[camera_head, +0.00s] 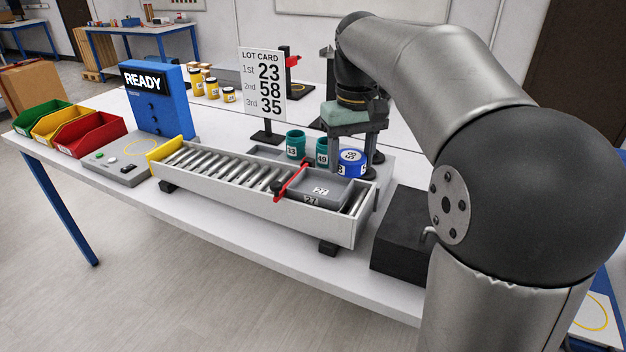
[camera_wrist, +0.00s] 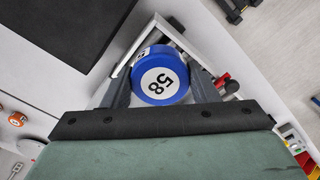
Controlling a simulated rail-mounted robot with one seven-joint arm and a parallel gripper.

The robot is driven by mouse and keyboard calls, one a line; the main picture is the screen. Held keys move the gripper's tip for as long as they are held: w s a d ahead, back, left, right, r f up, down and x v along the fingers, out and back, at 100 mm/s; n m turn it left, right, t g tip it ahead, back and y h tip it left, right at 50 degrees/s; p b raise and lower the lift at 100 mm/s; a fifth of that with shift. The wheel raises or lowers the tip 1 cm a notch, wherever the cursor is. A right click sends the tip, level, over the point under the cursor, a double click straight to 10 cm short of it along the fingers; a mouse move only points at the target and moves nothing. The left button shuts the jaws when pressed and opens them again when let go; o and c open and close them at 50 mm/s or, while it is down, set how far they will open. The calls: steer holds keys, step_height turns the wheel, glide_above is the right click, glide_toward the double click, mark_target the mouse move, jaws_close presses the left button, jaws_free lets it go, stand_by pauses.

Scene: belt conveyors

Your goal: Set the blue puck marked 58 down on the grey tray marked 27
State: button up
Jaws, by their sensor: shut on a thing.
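The blue puck marked 58 (camera_head: 352,162) is between the dark fingers of my gripper (camera_head: 357,158), behind the right end of the roller conveyor. The grey tray marked 27 (camera_head: 339,196) sits on the rollers near the conveyor's right end, to the left of and in front of the puck. Its visible inside looks empty.
A red stop arm (camera_head: 291,181) crosses the conveyor (camera_head: 250,203) at the tray's left side. Teal cups marked 13 (camera_head: 295,144) and 49 (camera_head: 322,152) stand behind it. The lot card (camera_head: 263,84) reads 23, 58, 35. A black block (camera_head: 402,240) stands right of the conveyor.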

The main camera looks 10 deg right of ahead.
steer(key=w+a+f, duration=0.2)
steer(key=w, duration=0.2)
steer(key=p, duration=0.1)
glide_above(321, 191)
steer(key=f, duration=0.5)
steer(key=shift+s+f, duration=0.25)
steer(key=shift+w+f, duration=0.2)
steer(key=shift+f, duration=1.55)
steer(key=shift+f, duration=0.1)
steer(key=o, duration=1)
